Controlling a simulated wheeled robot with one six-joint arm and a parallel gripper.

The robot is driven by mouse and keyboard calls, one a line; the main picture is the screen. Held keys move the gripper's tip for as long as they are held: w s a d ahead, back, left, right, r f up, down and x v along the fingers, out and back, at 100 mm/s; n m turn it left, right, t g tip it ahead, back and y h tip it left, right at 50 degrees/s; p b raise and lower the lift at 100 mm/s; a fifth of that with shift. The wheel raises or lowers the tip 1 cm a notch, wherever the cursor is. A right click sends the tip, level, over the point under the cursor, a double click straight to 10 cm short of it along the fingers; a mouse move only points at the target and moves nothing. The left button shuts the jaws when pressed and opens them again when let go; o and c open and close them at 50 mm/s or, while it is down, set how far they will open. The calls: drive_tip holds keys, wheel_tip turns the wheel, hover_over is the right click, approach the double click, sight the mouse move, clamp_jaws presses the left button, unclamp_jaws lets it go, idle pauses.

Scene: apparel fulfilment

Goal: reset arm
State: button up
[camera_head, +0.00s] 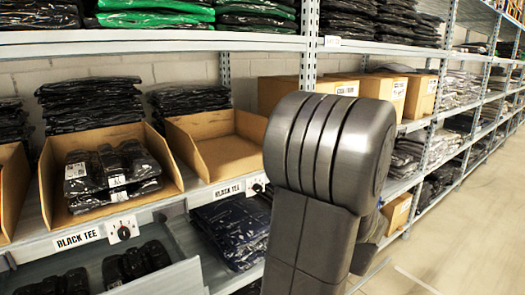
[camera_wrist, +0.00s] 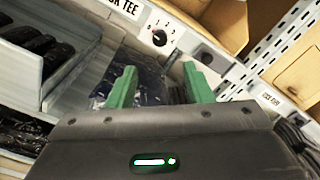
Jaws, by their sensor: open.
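My gripper (camera_wrist: 160,85) shows in the wrist view with its two green fingers apart and nothing between them. It is tilted and faces the shelf front, where a dial (camera_wrist: 159,38) sits beside a label. Behind and between the fingers lies dark plastic-wrapped clothing (camera_wrist: 150,82) on a lower level. In the head view my grey arm (camera_head: 328,150) stands in front of the shelf, right of the middle. The gripper itself does not show there, and the arm hides part of the shelf behind it.
A grey tray (camera_head: 170,280) with black items juts out below. Open floor (camera_head: 460,220) lies at right.

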sight(260, 189)
drive_tip(key=x, duration=1.2)
drive_tip(key=shift+r, duration=0.1)
drive_tip(key=shift+s+d+r+m+p, duration=0.15)
drive_tip(key=shift+m+p, duration=0.45)
drive_tip(key=shift+p, duration=0.5)
drive_tip(key=m+p, duration=0.7)
drive_tip(key=p, duration=0.4)
drive_tip(key=shift+p, duration=0.3)
drive_tip(key=b+v, duration=0.2)
drive_tip(key=v, duration=1)
drive_tip(key=shift+f, duration=0.25)
